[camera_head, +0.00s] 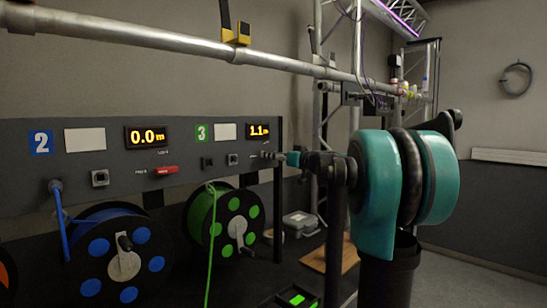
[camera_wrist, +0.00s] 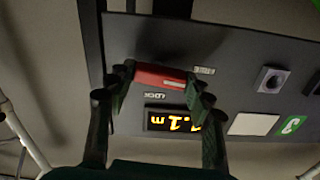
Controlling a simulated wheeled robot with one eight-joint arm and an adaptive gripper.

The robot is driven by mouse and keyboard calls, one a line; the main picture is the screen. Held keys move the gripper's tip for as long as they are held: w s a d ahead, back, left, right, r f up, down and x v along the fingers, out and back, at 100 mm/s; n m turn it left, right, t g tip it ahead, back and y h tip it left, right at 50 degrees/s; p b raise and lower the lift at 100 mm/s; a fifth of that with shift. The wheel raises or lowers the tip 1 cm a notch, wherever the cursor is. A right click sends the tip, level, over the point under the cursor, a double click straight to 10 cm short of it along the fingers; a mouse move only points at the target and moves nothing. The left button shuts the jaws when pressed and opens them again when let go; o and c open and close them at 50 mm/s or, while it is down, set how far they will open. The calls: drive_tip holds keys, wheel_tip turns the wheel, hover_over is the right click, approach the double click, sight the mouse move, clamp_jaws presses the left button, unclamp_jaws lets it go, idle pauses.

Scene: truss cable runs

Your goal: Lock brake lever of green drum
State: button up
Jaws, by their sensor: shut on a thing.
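The green drum (camera_head: 234,204) hangs under the panel, with green cable running down its front. Its display (camera_head: 258,131) reads 1.1 m, beside a green label 3 (camera_head: 202,132). In the wrist view the panel appears upside down. There the red brake lever (camera_wrist: 160,77) lies nearly level between my fingertips (camera_wrist: 160,84), one at each end. The FREE label (camera_wrist: 204,70) is beside its right end and the LOCK label (camera_wrist: 154,96) is on its display side. My gripper (camera_head: 281,157) is shut on the lever; in the head view it hides that lever.
A blue drum (camera_head: 105,250) hangs left, with its own red lever (camera_head: 166,170) and a display reading 0.0 m. A metal pipe (camera_head: 180,44) crosses above the panel (camera_head: 80,180). A truss stands behind my arm. A grey case (camera_head: 300,224) sits behind the green drum.

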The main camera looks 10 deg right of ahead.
drive_tip(key=shift+w+d+m, duration=0.1)
drive_tip(key=shift+d+m, duration=0.05)
drive_tip(key=shift+m, duration=4)
drive_tip(key=shift+w+d+m, duration=0.1)
drive_tip(key=shift+m, duration=4.05)
drive_tip(key=o, duration=1.1)
drive_tip(key=shift+o, duration=0.2)
drive_tip(key=shift+r, duration=0.1)
drive_tip(key=v, duration=1.2)
